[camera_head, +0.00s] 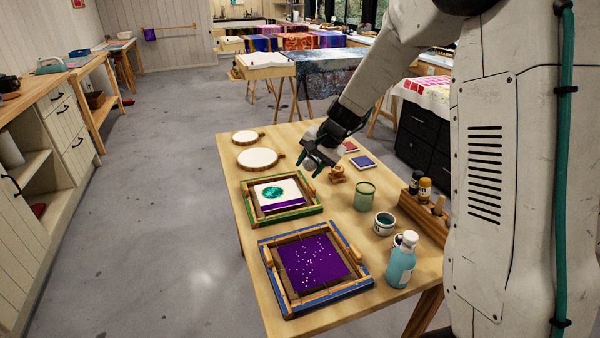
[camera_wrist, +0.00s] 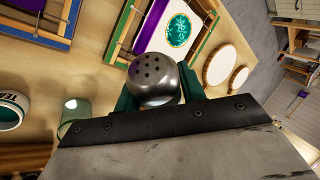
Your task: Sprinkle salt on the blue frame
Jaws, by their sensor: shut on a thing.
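My gripper (camera_head: 318,158) is shut on a metal salt shaker (camera_wrist: 153,80), whose holed top faces the wrist camera between the green fingers. In the head view the gripper is above the far part of the table, beyond both frames. The blue frame (camera_head: 273,282) lies at the near end of the table, with purple silk (camera_head: 312,262) stretched in it. White specks are scattered over the silk's middle. The blue frame also shows at the top left of the wrist view (camera_wrist: 65,42). The gripper is well away from it.
A green frame (camera_head: 250,204) with white and purple silk lies between the gripper and the blue frame. A turquoise bottle (camera_head: 401,262), a green jar (camera_head: 365,196), small pots and a wooden rack stand along the right. Two round hoops (camera_head: 257,158) lie at the far left.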

